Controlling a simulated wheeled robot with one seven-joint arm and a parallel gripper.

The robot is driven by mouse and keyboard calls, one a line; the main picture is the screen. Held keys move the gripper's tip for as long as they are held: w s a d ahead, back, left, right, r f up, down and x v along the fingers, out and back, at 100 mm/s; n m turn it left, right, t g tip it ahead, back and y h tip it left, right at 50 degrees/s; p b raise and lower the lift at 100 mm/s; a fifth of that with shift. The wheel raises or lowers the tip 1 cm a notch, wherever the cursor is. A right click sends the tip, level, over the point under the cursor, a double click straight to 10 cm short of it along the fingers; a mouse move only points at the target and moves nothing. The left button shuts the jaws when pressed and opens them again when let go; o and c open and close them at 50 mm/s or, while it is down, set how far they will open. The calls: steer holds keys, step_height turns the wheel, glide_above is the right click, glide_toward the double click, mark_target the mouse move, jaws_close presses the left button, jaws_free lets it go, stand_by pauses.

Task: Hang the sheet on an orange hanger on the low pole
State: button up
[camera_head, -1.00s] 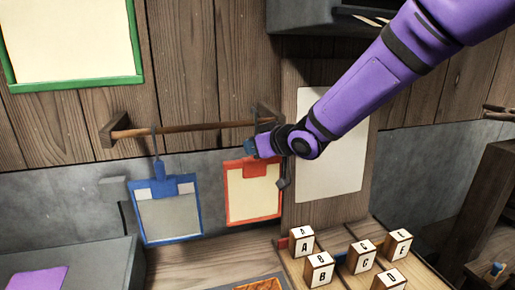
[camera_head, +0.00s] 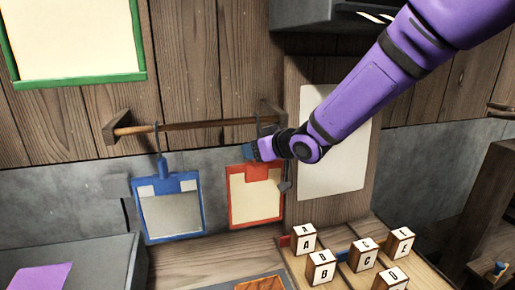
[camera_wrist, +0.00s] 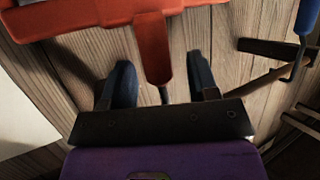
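The orange hanger (camera_head: 262,172) with a cream sheet (camera_head: 256,203) hangs upright below the right end of the low wooden pole (camera_head: 193,127). In the wrist view the hanger's orange stem (camera_wrist: 153,52) stands between the two dark blue fingers of my gripper (camera_wrist: 160,82), with a gap on both sides. My gripper (camera_head: 250,152) is open around the stem. A bit of the thin hook shows below the stem in the wrist view, then passes behind my gripper. I cannot see whether the hook rests on the pole (camera_wrist: 262,88).
A blue hanger (camera_head: 164,181) with a grey sheet hangs on the pole's left part. A bracket (camera_head: 268,112) holds the pole's right end. A white board (camera_head: 335,160) is on the wall to the right. Several lettered blocks (camera_head: 320,268) stand on the bench below.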

steer(key=s+d+r+m+h, duration=0.25)
steer(key=s+d, duration=0.25)
steer(key=d, duration=0.3)
steer(key=s+d+r+m+h, duration=0.1)
steer(key=s+d+r+h, duration=0.25)
steer(key=d, duration=0.45)
steer(key=s+d+r+m+h, duration=0.25)
steer(key=s+d, duration=0.25)
steer(key=d, duration=0.3)
steer(key=s+d+m+g, duration=0.1)
steer(key=s+d+g, duration=0.1)
steer(key=s, duration=0.7)
steer(key=s+d+m+g, duration=0.1)
steer(key=s+d, duration=0.3)
steer(key=s, duration=0.6)
steer(key=shift+s+d+f+m+g+h, duration=0.15)
steer(key=shift+d+f+m+g+h, duration=0.25)
steer(key=shift+g, duration=0.4)
